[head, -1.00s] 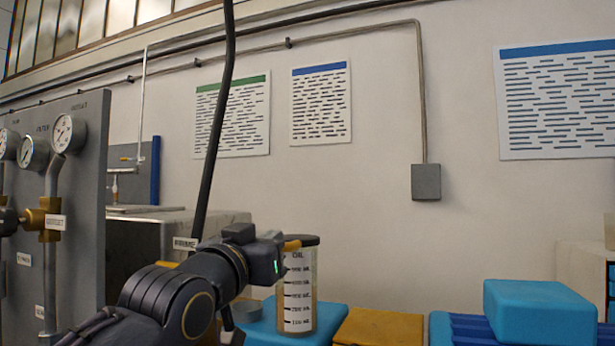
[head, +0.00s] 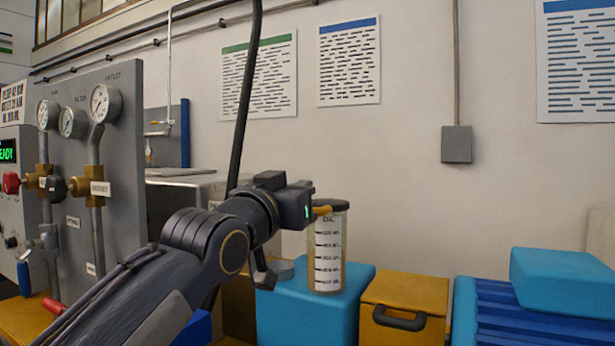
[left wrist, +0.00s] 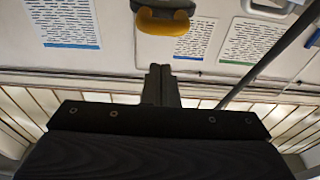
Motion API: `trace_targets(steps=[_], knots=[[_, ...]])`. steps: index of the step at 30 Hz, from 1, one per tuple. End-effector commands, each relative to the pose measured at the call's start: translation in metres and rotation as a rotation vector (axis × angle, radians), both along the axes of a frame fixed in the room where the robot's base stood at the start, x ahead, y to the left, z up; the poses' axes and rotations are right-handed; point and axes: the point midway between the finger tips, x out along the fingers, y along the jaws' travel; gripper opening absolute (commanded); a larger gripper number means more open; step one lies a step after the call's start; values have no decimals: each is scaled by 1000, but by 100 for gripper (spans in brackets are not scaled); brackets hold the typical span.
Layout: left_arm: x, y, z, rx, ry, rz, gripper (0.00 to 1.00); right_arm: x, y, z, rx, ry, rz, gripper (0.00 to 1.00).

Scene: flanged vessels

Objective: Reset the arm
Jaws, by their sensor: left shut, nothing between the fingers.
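My left arm comes in from the lower left of the head view. Its dark gripper (head: 292,203) is raised in front of the left part of the bench, and its fingers are hard to make out there. In the left wrist view the two black fingers (left wrist: 161,82) are together with nothing between them. My right gripper is not in view.
A grey panel with gauges (head: 103,103) and brass valves (head: 84,188) stands at the left. A yellow case (head: 420,292) and a light-blue block (head: 565,280) on a dark-blue ribbed crate (head: 490,325) are at the right. A black cable (head: 247,90) hangs behind the arm.

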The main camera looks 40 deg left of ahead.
Motion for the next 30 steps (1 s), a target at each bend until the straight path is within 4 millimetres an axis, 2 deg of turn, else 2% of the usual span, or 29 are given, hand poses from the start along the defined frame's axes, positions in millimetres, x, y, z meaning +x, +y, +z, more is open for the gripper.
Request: trace_targets(steps=[1, 3, 12, 18, 30], knots=[[-6, -1, 10, 1, -7, -1, 0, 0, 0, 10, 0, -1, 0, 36], [-23, -7, -5, 2, -9, -1, 0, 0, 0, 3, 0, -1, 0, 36], [-72, -23, -33, 3, -13, -1, 0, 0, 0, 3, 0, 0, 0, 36], [-84, -26, -41, 3, -13, -1, 0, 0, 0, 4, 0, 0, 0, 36], [-84, -26, -41, 3, -14, -1, 0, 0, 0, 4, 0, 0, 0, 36]])
